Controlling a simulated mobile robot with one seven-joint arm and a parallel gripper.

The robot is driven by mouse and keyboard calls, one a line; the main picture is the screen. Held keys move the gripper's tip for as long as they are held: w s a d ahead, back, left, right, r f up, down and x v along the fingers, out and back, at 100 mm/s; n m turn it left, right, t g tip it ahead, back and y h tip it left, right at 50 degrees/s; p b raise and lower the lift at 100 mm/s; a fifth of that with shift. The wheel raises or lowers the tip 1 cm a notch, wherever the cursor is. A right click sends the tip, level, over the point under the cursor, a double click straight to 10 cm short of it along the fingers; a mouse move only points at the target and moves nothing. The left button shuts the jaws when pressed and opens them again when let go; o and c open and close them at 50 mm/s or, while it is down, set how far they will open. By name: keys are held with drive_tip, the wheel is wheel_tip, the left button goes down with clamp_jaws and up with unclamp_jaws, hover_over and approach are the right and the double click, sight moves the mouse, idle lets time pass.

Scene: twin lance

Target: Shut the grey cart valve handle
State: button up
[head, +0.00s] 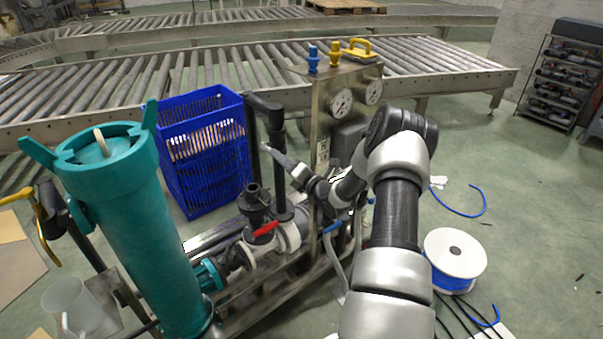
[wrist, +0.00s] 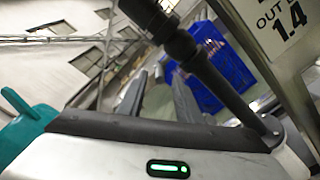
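A dark grey lever-like handle (head: 263,104) sits on top of an upright black pipe on the cart; I take it as the grey valve handle, but its colour is close to black. In the wrist view the pipe's dark top (wrist: 150,15) shows near the upper edge. My gripper (head: 268,150) is beside the pipe, below the handle, pointing left. In the wrist view its two grey fingers (wrist: 158,90) stand apart with nothing seen between them. The black pipe (wrist: 215,75) crosses in front of the right finger. Whether anything touches is unclear.
The cart also carries a red handle (head: 266,229), a blue-tipped lever (head: 333,227), a gauge panel (head: 320,110) and a teal filter housing (head: 140,225). A blue crate (head: 205,165) stands behind. A cable spool (head: 455,255) is on the floor at right. Roller conveyors (head: 200,70) run behind.

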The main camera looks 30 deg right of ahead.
drive_tip(key=s+d+p, duration=0.1)
drive_tip(key=s+d, duration=0.1)
drive_tip(key=s, duration=1.1)
drive_tip(key=shift+d+p, duration=0.35)
